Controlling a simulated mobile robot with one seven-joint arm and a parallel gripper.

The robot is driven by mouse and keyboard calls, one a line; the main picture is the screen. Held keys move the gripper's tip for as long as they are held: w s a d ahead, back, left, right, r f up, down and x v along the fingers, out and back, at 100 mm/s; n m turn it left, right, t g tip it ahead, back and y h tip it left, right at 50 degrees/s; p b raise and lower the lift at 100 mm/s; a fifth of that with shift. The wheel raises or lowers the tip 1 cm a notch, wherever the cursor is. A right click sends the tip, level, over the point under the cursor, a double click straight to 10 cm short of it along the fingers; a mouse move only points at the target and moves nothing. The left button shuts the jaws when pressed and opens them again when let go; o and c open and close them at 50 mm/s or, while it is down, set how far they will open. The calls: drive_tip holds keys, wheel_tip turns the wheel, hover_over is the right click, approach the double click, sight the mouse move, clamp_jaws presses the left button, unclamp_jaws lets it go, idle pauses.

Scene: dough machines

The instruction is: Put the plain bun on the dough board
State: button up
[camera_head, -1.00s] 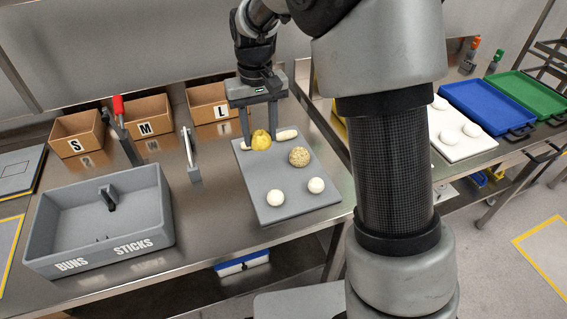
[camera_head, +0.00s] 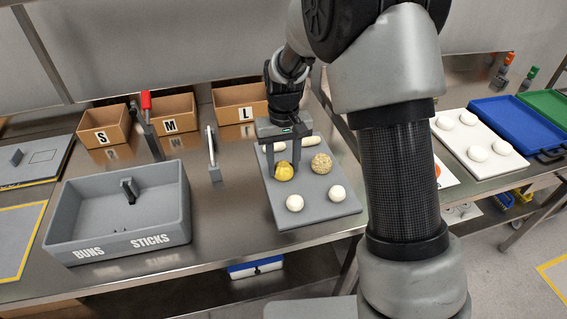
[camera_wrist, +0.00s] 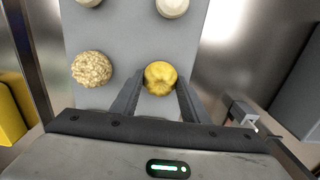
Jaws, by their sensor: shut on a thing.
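The plain bun (camera_head: 284,172) is a smooth yellow ball at the left side of the grey dough board (camera_head: 312,212). My gripper (camera_head: 285,168) points down at the board and is shut on this bun. In the wrist view the bun (camera_wrist: 159,78) sits between the two fingers (camera_wrist: 158,92). The bun is low over the board; I cannot tell whether it touches the surface. A seeded bun (camera_head: 321,163) lies to its right, apart from it, and also shows in the wrist view (camera_wrist: 92,69).
Two white dough balls (camera_head: 295,203) (camera_head: 338,193) lie nearer on the board, and a pale stick (camera_head: 316,141) lies behind. A grey divided bin (camera_head: 118,230) stands left. A white board with balls (camera_head: 455,150) stands right.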

sight(284, 164)
drive_tip(key=o, duration=1.1)
drive_tip(key=shift+f, duration=0.1)
drive_tip(key=s+d+r+t+p, duration=0.1)
drive_tip(key=s+d+r, duration=0.15)
drive_tip(key=r, duration=0.75)
drive_tip(key=s+d+r+p, duration=0.1)
drive_tip(key=s+r, duration=0.2)
drive_tip(key=r, duration=0.6)
drive_tip(key=s+d+r+t, duration=0.1)
drive_tip(key=s+d, duration=0.1)
drive_tip(key=s, duration=0.4)
drive_tip(key=s+d+r+m+t, duration=0.1)
drive_tip(key=s+d+t, duration=0.1)
drive_tip(key=s, duration=0.4)
drive_tip(key=s+d+r+m+t, duration=0.1)
drive_tip(key=s+d+r, duration=0.1)
drive_tip(key=s, duration=0.4)
drive_tip(key=shift+s+d+r+t, duration=0.1)
drive_tip(key=shift+s+d+t, duration=0.2)
drive_tip(key=shift+d, duration=0.1)
